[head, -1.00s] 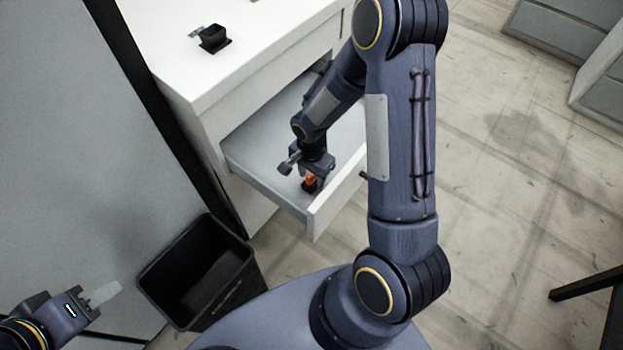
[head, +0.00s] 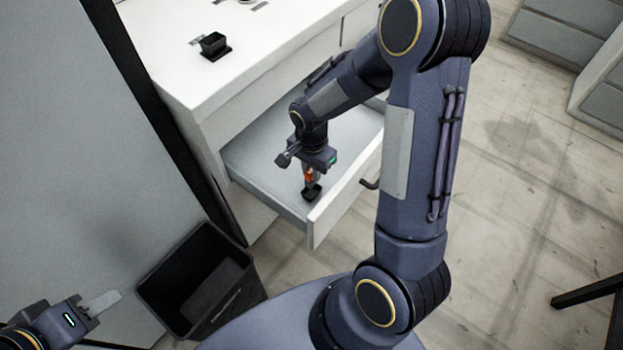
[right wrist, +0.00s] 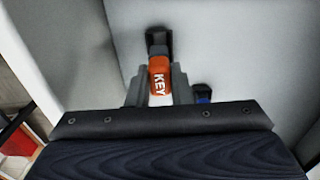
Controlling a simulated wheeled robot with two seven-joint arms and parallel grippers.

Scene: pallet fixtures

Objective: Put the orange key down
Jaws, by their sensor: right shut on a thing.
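The orange key (head: 308,174) is between the fingers of my right gripper (head: 309,177), inside the open drawer (head: 249,158). In the right wrist view the orange key (right wrist: 159,79) shows its "KEY" lettering, with a grey finger on each side. A black holder (head: 312,193) stands on the drawer floor just below the key. The holder (right wrist: 158,43) also shows beyond the key's far end in the right wrist view. I cannot tell whether the key's end sits inside it. My left gripper (head: 103,302) is at the lower left, away from the drawer; its finger gap is not clear.
A small blue and black thing (right wrist: 203,94) shows beside the right finger, partly hidden. Another black holder (head: 213,45) stands on the white counter (head: 180,72). A black bin (head: 200,280) stands left of the drawer. The drawer front (head: 345,198) rises close to the holder.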

